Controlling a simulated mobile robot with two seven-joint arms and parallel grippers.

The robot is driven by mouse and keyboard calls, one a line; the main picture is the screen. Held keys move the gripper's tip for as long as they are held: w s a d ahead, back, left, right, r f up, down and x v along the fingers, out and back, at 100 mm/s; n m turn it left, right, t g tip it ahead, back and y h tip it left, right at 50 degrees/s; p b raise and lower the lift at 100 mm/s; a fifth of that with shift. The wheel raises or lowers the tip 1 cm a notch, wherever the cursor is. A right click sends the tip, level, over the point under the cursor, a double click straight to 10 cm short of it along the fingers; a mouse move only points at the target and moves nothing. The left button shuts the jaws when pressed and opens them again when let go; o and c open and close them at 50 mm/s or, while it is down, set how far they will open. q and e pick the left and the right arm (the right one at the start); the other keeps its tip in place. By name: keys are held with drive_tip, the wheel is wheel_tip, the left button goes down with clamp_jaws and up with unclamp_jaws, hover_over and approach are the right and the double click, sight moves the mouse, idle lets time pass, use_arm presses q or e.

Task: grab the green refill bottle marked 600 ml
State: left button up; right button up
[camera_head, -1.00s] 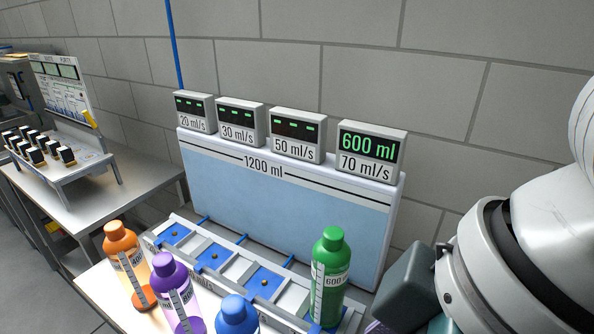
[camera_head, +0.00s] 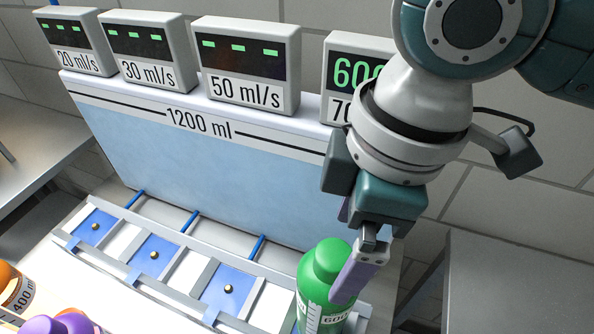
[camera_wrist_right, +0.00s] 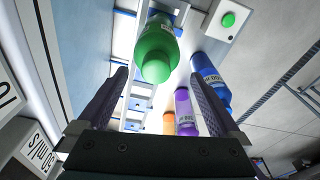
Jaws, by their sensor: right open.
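The green bottle (camera_head: 311,290) stands upright at the right end of the slotted rack, its label partly reading 600. My right gripper (camera_head: 345,272) comes down from above at the bottle's upper part. One finger shows in front of the bottle's right side; the other is mostly hidden. In the right wrist view the open fingers (camera_wrist_right: 158,76) lie on either side of the green bottle (camera_wrist_right: 156,45), with its cap between their tips. I cannot tell whether either finger touches it. My left gripper is out of view.
The blue panel marked 1200 ml (camera_head: 210,160) stands behind the rack (camera_head: 190,267), with display boxes (camera_head: 247,65) on top. An orange bottle (camera_head: 18,290) and a purple bottle (camera_head: 66,325) stand at lower left. A blue bottle (camera_wrist_right: 210,82) shows in the wrist view.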

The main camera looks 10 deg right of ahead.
sight(335, 253)
drive_tip(key=f, duration=0.3)
drive_tip(key=w+f, duration=0.1)
drive_tip(key=f, duration=0.1)
drive_tip(key=shift+a, duration=0.3)
drive_tip(key=shift+c, duration=0.4)
drive_tip(key=shift+r, duration=0.1)
clamp_jaws()
